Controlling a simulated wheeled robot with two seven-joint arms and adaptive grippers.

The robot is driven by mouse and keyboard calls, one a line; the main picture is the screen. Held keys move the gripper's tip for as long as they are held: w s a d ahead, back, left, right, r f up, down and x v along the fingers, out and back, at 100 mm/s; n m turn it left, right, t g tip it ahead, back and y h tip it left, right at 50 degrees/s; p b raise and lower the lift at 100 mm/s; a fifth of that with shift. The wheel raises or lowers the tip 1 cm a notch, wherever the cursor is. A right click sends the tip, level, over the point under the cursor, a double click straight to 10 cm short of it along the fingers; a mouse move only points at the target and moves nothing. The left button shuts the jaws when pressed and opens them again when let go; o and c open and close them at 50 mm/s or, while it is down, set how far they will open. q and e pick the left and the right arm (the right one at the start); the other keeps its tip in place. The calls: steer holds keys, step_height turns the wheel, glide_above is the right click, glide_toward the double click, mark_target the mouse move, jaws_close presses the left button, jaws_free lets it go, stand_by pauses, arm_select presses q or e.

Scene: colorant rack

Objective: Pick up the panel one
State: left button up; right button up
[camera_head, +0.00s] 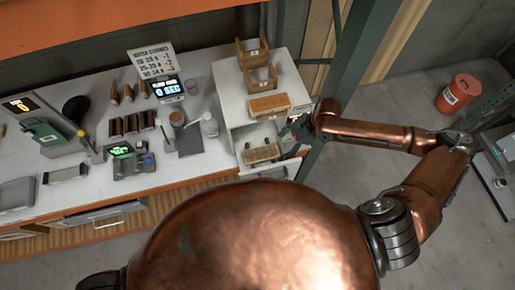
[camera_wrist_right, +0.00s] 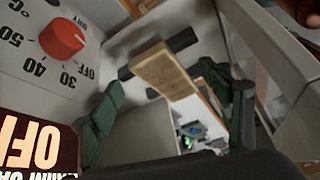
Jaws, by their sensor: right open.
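A light wooden panel (camera_wrist_right: 165,70) shows in the right wrist view, between and beyond the fingers of my right gripper (camera_wrist_right: 165,103). The gripper is open, and its green-padded fingers look apart from the panel. In the head view, a wooden piece (camera_head: 262,153) sits in the open front of the white cabinet (camera_head: 232,107), probably the same panel. My right gripper (camera_head: 300,127) is at the cabinet's right side there, its fingers hard to make out. I cannot read a number on the panel. My left gripper is not in view.
A wooden block (camera_head: 269,105) and wooden trays (camera_head: 251,51) stand on the cabinet. A red temperature knob (camera_wrist_right: 62,38) is close to the left finger in the wrist view. A green post (camera_head: 350,75) stands near my right arm. A scale and bottles occupy the white counter (camera_head: 95,195).

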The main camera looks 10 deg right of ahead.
mark_target(262, 153)
steer(key=a+r, duration=0.1)
steer(key=a+r+n, duration=0.1)
steer(key=a, duration=0.1)
steer(key=shift+w+y, duration=0.35)
steer(key=shift+y, duration=0.05)
steer(key=shift+p+x, duration=0.4)
steer(key=shift+x, duration=0.7)
steer(key=p+x, duration=0.1)
steer(key=x, duration=0.1)
steer(key=p+x, duration=0.1)
steer(key=x, duration=0.2)
steer(key=shift+s, duration=0.15)
steer(key=shift+a+f, duration=0.15)
steer(key=shift+f, duration=0.15)
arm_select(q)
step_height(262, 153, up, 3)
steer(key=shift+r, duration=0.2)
arm_select(e)
steer(key=shift+c, duration=0.4)
steer(key=c, duration=1.3)
